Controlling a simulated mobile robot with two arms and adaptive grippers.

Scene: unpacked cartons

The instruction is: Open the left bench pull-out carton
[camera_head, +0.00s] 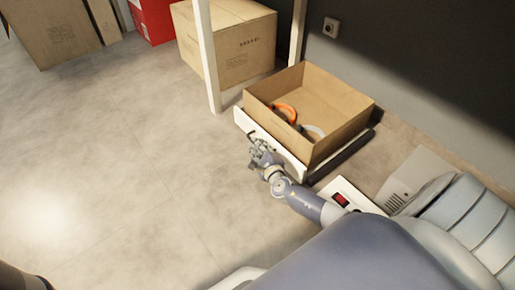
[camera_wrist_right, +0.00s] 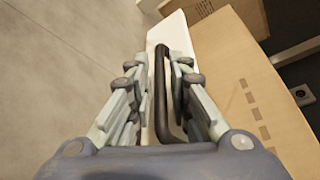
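The open brown carton (camera_head: 340,109) sits in a pull-out with a white front panel (camera_head: 291,156). Its top is open, and an orange curved item (camera_head: 286,112) and a pale curved item (camera_head: 314,131) lie inside. My right gripper (camera_head: 259,153) is at the white front. In the right wrist view, the dark bar handle (camera_wrist_right: 160,88) runs between the two fingers of my right gripper (camera_wrist_right: 169,68). The fingers stand apart on either side of the handle, and I see no clear grip on it. My left gripper is not in view.
A closed brown carton (camera_head: 236,45) stands behind a white post (camera_head: 206,60). More cartons, one red (camera_head: 155,20), stand at the upper left. A dark wall (camera_head: 410,60) with a socket (camera_head: 330,27) is behind. The floor (camera_head: 110,150) to the left is clear.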

